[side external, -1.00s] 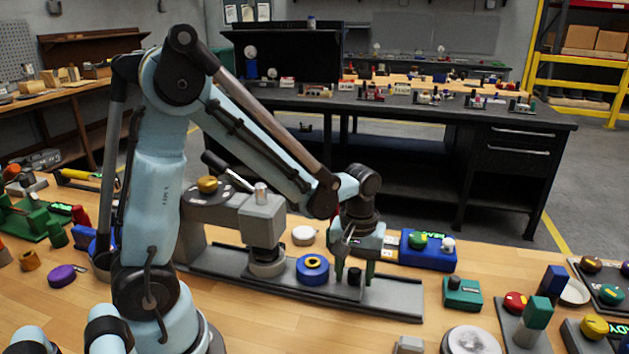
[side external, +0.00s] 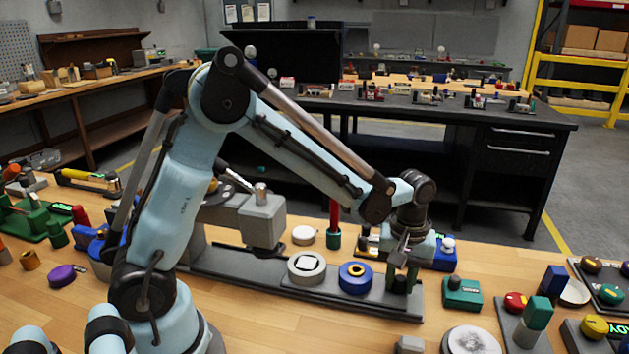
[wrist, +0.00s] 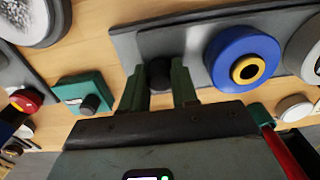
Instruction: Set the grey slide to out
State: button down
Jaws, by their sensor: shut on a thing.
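The grey slide (side external: 330,291) is a flat plate lying along a long grey rail (side external: 225,264). It carries a pale grey disc (side external: 306,267), a blue disc with a yellow ring (side external: 355,278) and a black knob at its right end. My gripper (side external: 401,281) points down at that end, its green fingers shut on the knob. In the wrist view the black knob (wrist: 160,75) sits between the two fingers, and the blue disc (wrist: 243,60) is beside them. The discs stand out to the right of the grey press-like head (side external: 262,222).
A green box with a black knob (side external: 463,292) stands close to the right of the rail's end. A blue box (side external: 446,256) is behind my gripper. A red post on a green base (side external: 334,238) stands behind the rail. A white round disc (side external: 472,340) lies in front.

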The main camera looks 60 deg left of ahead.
jog(key=shift+w+d, duration=0.65)
jog(key=shift+w, duration=0.05)
jog(key=c, duration=0.8)
grip_release()
jog(key=shift+c, duration=0.2)
notch_tip(320, 180, up, 12)
jog(key=shift+s+r, duration=0.1)
jog(key=s+a+m+t, duration=0.3)
jog(key=s+m, duration=0.1)
jog(key=s, duration=0.2)
jog(key=s+a+f+m+t, duration=0.1)
jog(key=s+a+m+t, duration=0.2)
jog(key=s, duration=0.4)
jog(key=shift+f+m+t, duration=0.2)
jog(key=shift+m+t, duration=0.4)
jog(key=shift+m, duration=0.4)
